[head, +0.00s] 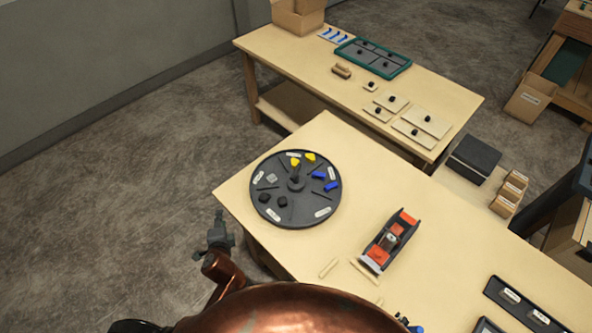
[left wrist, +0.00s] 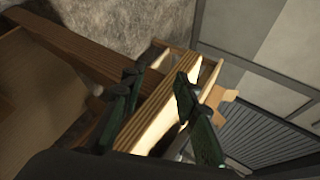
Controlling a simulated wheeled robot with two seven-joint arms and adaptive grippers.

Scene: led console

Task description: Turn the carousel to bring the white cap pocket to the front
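The carousel (head: 294,213) is a dark round disc with a central knob (head: 296,181), lying flat near the left end of the near table. It carries two yellow pieces (head: 309,157) at the back, blue pieces (head: 331,186) at the right, black pieces (head: 281,201) at the front left and a pale grey-white piece (head: 272,178) at the left. White labels sit around its rim, too small to read. My left gripper (head: 219,217) is off the table's left edge, apart from the carousel. In the left wrist view its fingers (left wrist: 158,100) are spread with nothing held. My right gripper does not show.
The near table (head: 330,262) also holds an orange-and-black device (head: 389,241), loose pale sticks (head: 328,268) and a dark tray (head: 530,308). A second table (head: 310,70) behind it holds a green-edged tray (head: 372,57) and plates. Table top around the carousel is clear.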

